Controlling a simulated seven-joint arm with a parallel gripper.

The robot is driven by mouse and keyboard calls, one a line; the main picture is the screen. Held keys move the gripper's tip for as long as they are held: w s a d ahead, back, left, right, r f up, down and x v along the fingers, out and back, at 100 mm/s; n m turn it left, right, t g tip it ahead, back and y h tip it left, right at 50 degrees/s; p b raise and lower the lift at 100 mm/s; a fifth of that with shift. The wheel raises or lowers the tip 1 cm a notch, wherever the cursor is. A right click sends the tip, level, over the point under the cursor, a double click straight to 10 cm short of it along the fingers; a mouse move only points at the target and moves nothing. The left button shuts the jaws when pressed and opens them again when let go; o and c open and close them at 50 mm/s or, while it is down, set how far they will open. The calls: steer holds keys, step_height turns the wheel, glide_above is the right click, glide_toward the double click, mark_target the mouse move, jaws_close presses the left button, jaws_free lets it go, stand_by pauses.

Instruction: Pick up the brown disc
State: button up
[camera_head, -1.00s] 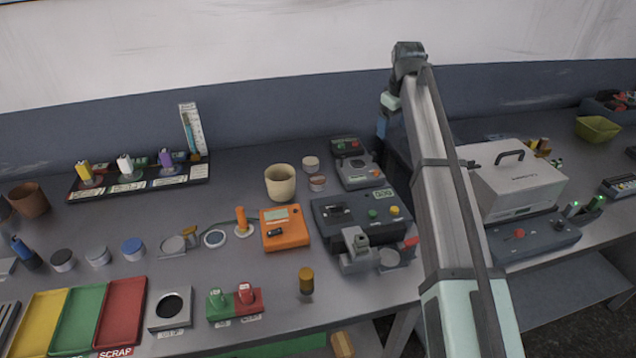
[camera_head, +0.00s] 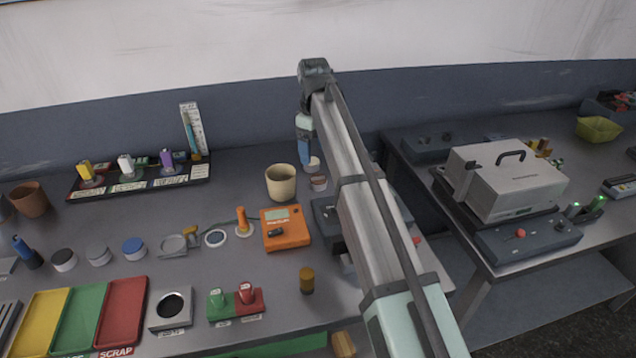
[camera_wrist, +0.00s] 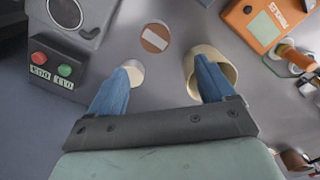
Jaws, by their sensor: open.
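The brown disc (camera_wrist: 155,38), with a pale label across its face, lies flat on the bench. In the head view the brown disc (camera_head: 318,183) sits just right of the beige cup. My gripper (camera_wrist: 164,66) is open and empty, with its two blue fingers pointing down at the bench. In the wrist view the disc lies just beyond the fingertips, nearer the left one. In the head view my gripper (camera_head: 304,158) is above and behind the disc; the fingers partly overlap each other there.
A pale disc (camera_wrist: 137,74) is partly hidden by the left finger. The beige cup (camera_wrist: 222,62) is beside and partly behind the right finger. A grey device with red and green buttons (camera_wrist: 52,68) stands left. An orange meter (camera_head: 285,228) stands in front of the cup.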

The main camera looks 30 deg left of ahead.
glide_above(318, 178)
steer(key=f, duration=0.5)
steer(key=shift+s+a+f, duration=0.15)
steer(key=shift+s+a, duration=0.15)
steer(key=shift+w+d+f, duration=0.15)
steer(key=shift+d+f, duration=0.05)
steer(key=shift+f, duration=1.1)
steer(key=shift+w+d+f, duration=0.1)
steer(key=shift+d+f, duration=0.05)
steer(key=shift+f, duration=1.1)
steer(key=c, duration=1.2)
